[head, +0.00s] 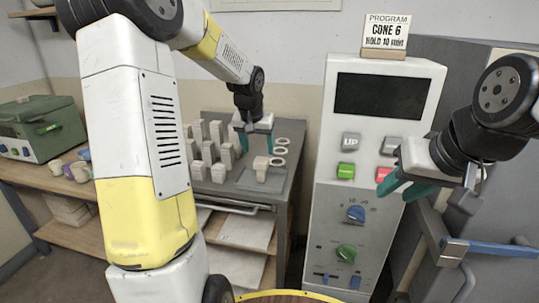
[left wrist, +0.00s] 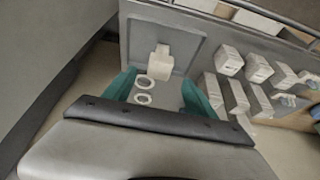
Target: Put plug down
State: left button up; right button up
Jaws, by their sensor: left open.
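A pale plug-like piece (head: 261,165) stands on a grey square tray (head: 247,183) on the bench. In the left wrist view the same piece (left wrist: 160,63) sits near the middle of the tray (left wrist: 190,32), beyond my fingertips. My left gripper (head: 254,140) is open and empty just above and behind the piece, apart from it; its teal fingers show spread in the left wrist view (left wrist: 160,90). My right gripper (head: 400,187) is in front of the white control panel, its teal fingers apart and nothing between them.
White rings (head: 281,151) lie beside the tray. Several pale upright blocks (head: 208,148) stand left of it. The control panel (head: 377,205) with buttons and knobs rises to the right, under a sign reading "CONE 6" (head: 386,32). A green box (head: 40,127) stands on the left bench.

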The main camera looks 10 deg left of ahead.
pick_arm(q)
jog(key=s+d+r, duration=0.1)
jog(key=s+r, duration=0.4)
jog(key=s, duration=0.3)
jog(key=s+d+r, duration=0.1)
jog(key=s+r, duration=0.4)
jog(key=s, duration=0.3)
jog(key=s+d+f+t+h, duration=0.1)
jog(key=s+d+h, duration=0.1)
jog(key=s, duration=1.1)
jog(key=shift+s+d+t, duration=0.2)
jog(key=shift+d+t, duration=0.1)
